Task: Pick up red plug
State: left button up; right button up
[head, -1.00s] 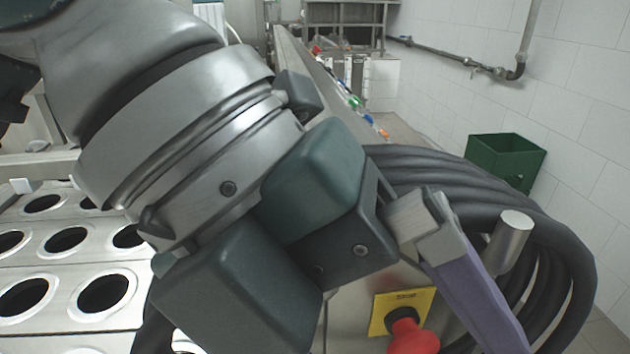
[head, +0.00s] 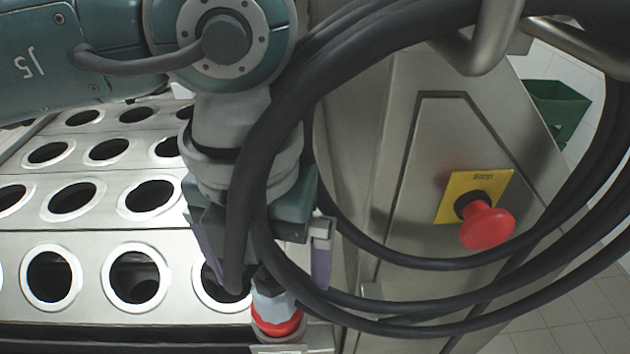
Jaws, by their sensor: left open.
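The red plug (head: 276,325) stands at the lower middle of the head view, at the front edge of the metal machine. It has a red band and a pale blue-grey body (head: 268,304) above it. My left gripper (head: 267,278) points down over it, open, with one purple finger to the left and the other to the right of the plug's top. I cannot tell whether either finger touches it. Dark cables hide part of the gripper and the plug's upper end. My right gripper is not in view.
A metal plate (head: 75,238) with rows of round holes lies to the left. A red stop button (head: 488,226) on a yellow plate sticks out of the steel panel at the right. Thick black cables (head: 440,262) loop across the middle and right. A green bin (head: 556,106) stands behind.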

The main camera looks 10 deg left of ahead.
pick_arm(q)
notch_tip(320, 180, down, 4)
jog(key=shift+d+r, duration=0.1)
jog(key=shift+r, duration=0.1)
jog(key=shift+c, duration=0.2)
jog(key=c, duration=1.5)
jog(key=shift+r, duration=0.1)
grip_shut()
jog(key=shift+r, duration=0.1)
